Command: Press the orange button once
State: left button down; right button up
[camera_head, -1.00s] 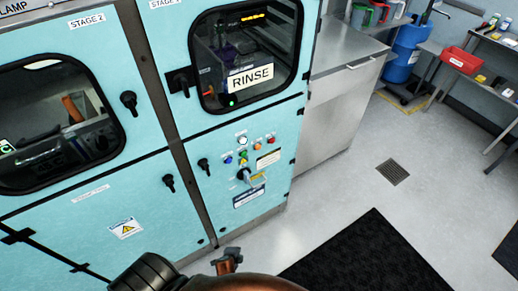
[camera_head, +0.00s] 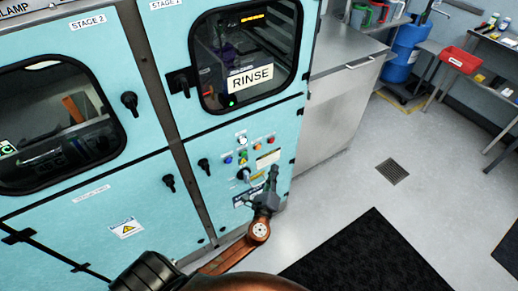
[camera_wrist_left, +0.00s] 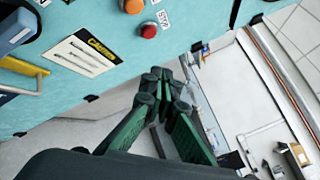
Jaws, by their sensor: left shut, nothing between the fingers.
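The orange button (camera_head: 257,147) is on the turquoise control panel below the RINSE window. In the left wrist view the orange button (camera_wrist_left: 133,6) is cut by the top edge, with a red button (camera_wrist_left: 148,30) beside it. My left gripper (camera_head: 274,169) is below and a little right of the orange button in the head view, in front of the panel's lower right. It is shut and empty. In the left wrist view its fingertips (camera_wrist_left: 165,76) are together, below the red button and apart from both buttons in the picture. My right gripper is not in view.
White (camera_head: 242,140), blue (camera_head: 228,160) and green (camera_head: 243,156) buttons share the panel. Black door handles (camera_head: 204,166) stick out to the left. Floor to the right is clear around a black mat (camera_head: 365,262).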

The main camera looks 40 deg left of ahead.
aim_at(258, 147)
pick_arm(q)
jog(key=shift+r, duration=0.3)
jog(key=w+a, duration=0.3)
jog(key=a, duration=0.5)
jog(key=shift+w+b, duration=0.15)
jog(key=shift+b, duration=0.2)
jog(key=shift+a, duration=0.15)
dwell(1.2)
jog(key=shift+w+a, duration=0.2)
jog(key=shift+a, duration=0.1)
